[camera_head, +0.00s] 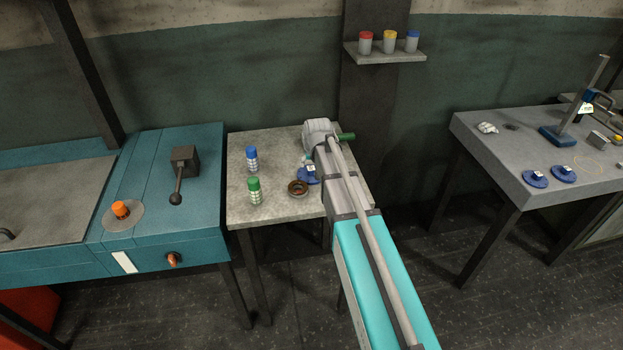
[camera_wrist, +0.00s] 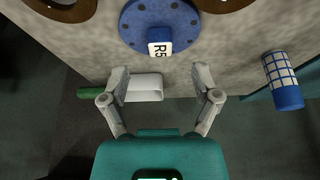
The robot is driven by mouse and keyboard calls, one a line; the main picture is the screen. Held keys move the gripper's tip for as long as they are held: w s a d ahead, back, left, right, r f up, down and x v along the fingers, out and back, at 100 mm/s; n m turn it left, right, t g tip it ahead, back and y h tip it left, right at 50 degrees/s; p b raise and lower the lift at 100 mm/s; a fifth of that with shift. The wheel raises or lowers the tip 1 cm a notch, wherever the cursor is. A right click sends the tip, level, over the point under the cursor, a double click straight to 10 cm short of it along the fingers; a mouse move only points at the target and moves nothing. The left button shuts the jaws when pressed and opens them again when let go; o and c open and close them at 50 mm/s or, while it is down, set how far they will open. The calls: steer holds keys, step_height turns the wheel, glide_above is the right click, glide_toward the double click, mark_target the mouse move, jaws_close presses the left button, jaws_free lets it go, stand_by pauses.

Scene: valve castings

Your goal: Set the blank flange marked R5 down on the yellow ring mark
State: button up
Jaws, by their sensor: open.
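The blank flange marked R5 is a blue disc (camera_wrist: 133,32) with bolt holes and a white-topped block reading R5 in the wrist view. In the head view the flange (camera_head: 306,178) lies on the small grey table, partly covered by my arm. My gripper (camera_wrist: 161,76) is open and empty, with its fingertips apart, short of the flange. In the head view my arm hides most of the gripper. The yellow ring mark (camera_head: 588,165) is a thin outline on the right-hand table, with nothing seen on it.
On the small table (camera_head: 240,213) stand a blue-capped can (camera_head: 251,158) and a green-capped can (camera_head: 253,190), beside a brown ring (camera_head: 298,187). A green-handled tool (camera_wrist: 95,92) lies near the fingers. On the right table, two blue flanges (camera_head: 535,178) (camera_head: 563,173) and a blue-based stand (camera_head: 558,136) flank the mark.

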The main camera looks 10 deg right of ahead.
mark_target(311, 168)
steer(key=shift+w+f+b, duration=0.2)
steer(key=shift+f+b, duration=0.1)
steer(key=shift+f, duration=0.2)
steer(key=b+x, duration=0.2)
steer(key=x, duration=0.1)
steer(key=shift+w+b, duration=0.4)
steer(key=shift+b+x, duration=0.85)
steer(key=shift+x, duration=0.05)
steer(key=shift+c, duration=0.3)
jaws_close()
